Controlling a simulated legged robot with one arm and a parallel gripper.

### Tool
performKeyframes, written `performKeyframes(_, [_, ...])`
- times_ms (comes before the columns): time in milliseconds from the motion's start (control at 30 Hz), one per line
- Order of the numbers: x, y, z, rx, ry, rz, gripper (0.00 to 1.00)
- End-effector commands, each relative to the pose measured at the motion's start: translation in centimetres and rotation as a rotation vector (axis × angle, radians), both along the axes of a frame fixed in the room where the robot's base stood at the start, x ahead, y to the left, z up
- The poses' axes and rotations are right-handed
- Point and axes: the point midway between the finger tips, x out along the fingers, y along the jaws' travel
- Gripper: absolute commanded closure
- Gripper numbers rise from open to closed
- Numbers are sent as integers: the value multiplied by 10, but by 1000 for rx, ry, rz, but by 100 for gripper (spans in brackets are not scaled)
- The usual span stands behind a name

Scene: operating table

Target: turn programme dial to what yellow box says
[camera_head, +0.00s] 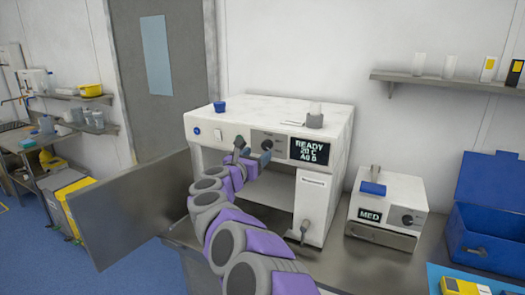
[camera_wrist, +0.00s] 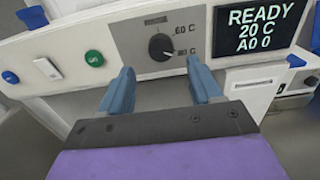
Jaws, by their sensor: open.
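The programme dial (camera_wrist: 162,47) is a black knob on a grey plate on the white machine's front, with temperature marks; the upper reads 60 C, the lower is unclear. The dial also shows in the head view (camera_head: 267,145). The machine's display (camera_wrist: 258,30) reads READY, 20 C, A0 0. My gripper (camera_wrist: 161,76) is open and empty, its blue fingers apart just below and in front of the dial. It also shows in the head view (camera_head: 252,158). A yellow box (camera_head: 457,284) is cut off at the bottom right; its writing is unreadable.
The machine's door (camera_head: 130,212) stands open at left. A small white device (camera_head: 388,200) with a MED display and its own knob stands to the right, beside an open blue box (camera_head: 485,235). A shelf (camera_head: 440,83) holds small containers, some yellow-labelled.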

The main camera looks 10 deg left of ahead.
Motion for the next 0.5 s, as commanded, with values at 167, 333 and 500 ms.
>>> performKeyframes(167, [19,-8,1,-2,-2,-4,36])
performKeyframes(333, [34,-15,1,-1,0,-5,36])
performKeyframes(500, [44,-18,1,-1,-1,-5,36])
